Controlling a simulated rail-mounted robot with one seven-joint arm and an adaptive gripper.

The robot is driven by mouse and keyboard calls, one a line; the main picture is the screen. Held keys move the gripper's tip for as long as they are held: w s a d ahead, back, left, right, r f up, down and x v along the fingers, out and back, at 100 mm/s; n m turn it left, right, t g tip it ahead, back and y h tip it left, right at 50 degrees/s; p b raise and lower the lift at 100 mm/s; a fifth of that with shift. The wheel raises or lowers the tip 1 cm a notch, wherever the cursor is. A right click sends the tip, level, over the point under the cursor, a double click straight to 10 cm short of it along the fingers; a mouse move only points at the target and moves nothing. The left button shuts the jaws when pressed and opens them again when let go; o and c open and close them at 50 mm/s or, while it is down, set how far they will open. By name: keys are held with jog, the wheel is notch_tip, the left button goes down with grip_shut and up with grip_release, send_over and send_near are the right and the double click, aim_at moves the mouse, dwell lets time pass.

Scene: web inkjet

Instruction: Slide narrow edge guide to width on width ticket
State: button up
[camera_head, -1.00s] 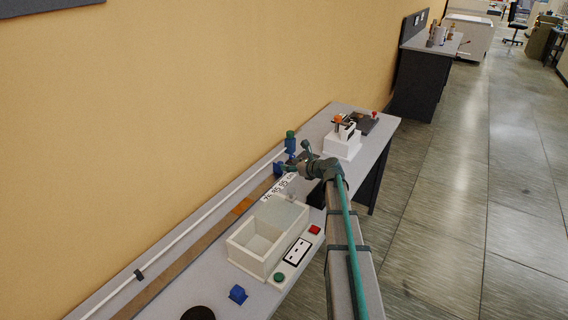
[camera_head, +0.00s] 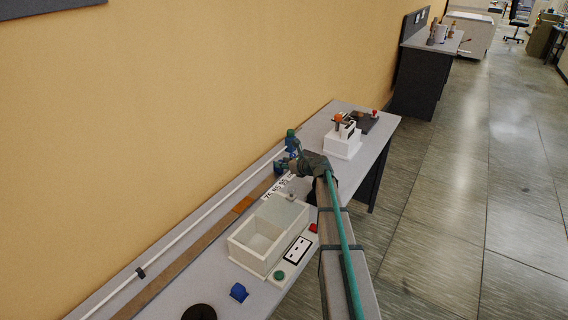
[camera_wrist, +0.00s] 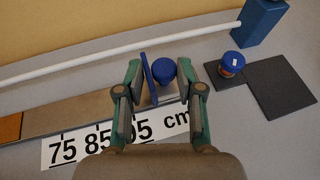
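The blue edge guide (camera_wrist: 148,80), an upright plate with a round blue knob (camera_wrist: 163,69) beside it, stands on the brown strip (camera_wrist: 60,118) in the wrist view. My gripper (camera_wrist: 160,80) is open, with one green finger on each side of the guide. Gaps show beside both fingers, widest on the right. In the head view my gripper (camera_head: 296,166) reaches over the strip's far part. A white card (camera_head: 297,250) there has dark marks too small to read.
A white open box (camera_head: 262,240) stands at the table's front. A white rod (camera_head: 205,212) runs along the wall to a blue post (camera_wrist: 262,20). Dark square plates (camera_wrist: 280,88) with a blue knob (camera_wrist: 232,62) lie right of my gripper. An orange patch (camera_wrist: 10,128) marks the strip.

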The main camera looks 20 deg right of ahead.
jog(key=shift+w+d, duration=0.1)
jog(key=shift+d, duration=0.1)
grip_shut()
jog(key=s+a, duration=0.1)
jog(key=a, duration=0.1)
jog(key=s+a, duration=0.2)
jog(key=shift+p, duration=0.3)
jog(key=o, duration=0.9)
grip_release()
jog(key=v, duration=1.2)
jog(key=shift+f, duration=0.1)
